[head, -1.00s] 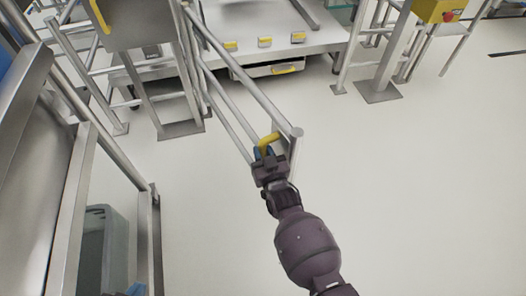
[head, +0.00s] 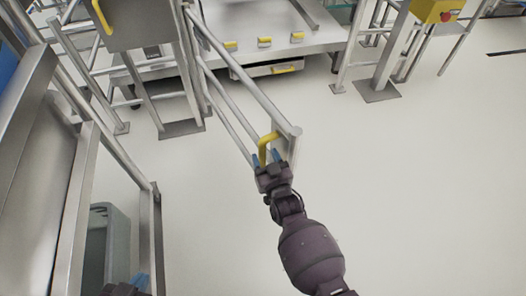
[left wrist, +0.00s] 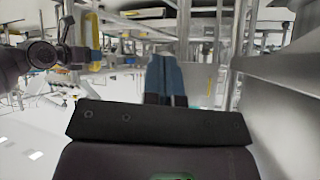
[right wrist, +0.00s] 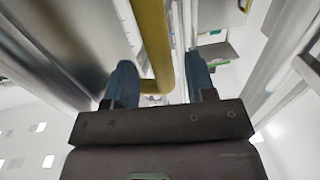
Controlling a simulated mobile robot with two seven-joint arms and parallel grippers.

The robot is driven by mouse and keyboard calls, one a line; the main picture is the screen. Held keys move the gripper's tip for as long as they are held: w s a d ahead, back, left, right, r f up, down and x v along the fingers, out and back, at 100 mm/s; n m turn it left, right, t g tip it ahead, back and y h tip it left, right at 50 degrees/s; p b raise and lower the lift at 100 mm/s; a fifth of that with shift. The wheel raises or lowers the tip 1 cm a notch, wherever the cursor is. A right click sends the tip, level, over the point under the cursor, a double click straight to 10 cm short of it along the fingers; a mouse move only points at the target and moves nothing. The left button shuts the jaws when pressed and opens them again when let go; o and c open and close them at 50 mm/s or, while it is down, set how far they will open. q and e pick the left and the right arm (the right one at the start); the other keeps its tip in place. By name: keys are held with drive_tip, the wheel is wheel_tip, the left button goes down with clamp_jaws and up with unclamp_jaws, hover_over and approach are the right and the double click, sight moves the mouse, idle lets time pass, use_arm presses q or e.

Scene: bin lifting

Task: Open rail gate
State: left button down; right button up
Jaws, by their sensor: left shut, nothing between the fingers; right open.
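The rail gate (head: 240,76) is a set of grey metal tubes reaching from the post at the upper left toward the middle of the head view. It stands swung out over the floor. A yellow handle (head: 263,148) is fixed near its free end. My right gripper (head: 269,160) is at the handle with its blue fingers open. In the right wrist view the yellow handle (right wrist: 153,45) passes between the spread fingers (right wrist: 160,85). My left gripper (head: 138,283) is low at the left of the head view. In the left wrist view its blue fingers (left wrist: 165,75) are together and empty.
A metal frame with rails (head: 75,190) stands at the left, close to my left gripper. A grey-green bin (head: 112,245) is behind it. A white platform (head: 235,55) is at the back, and a yellow box with a red button (head: 440,11) is at upper right. The right floor is clear.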

use_arm(q)
drive_tip(key=shift+s+a+r+n+p, duration=0.15)
drive_tip(key=shift+s+r+n+p, duration=0.4)
drive_tip(key=shift+p, duration=0.7)
use_arm(e)
drive_tip(key=v, duration=0.8)
use_arm(q)
drive_tip(key=shift+s+f+m, duration=0.1)
drive_tip(key=shift+s+m, duration=0.05)
drive_tip(key=shift+m, duration=0.1)
use_arm(e)
drive_tip(key=shift+d, duration=0.1)
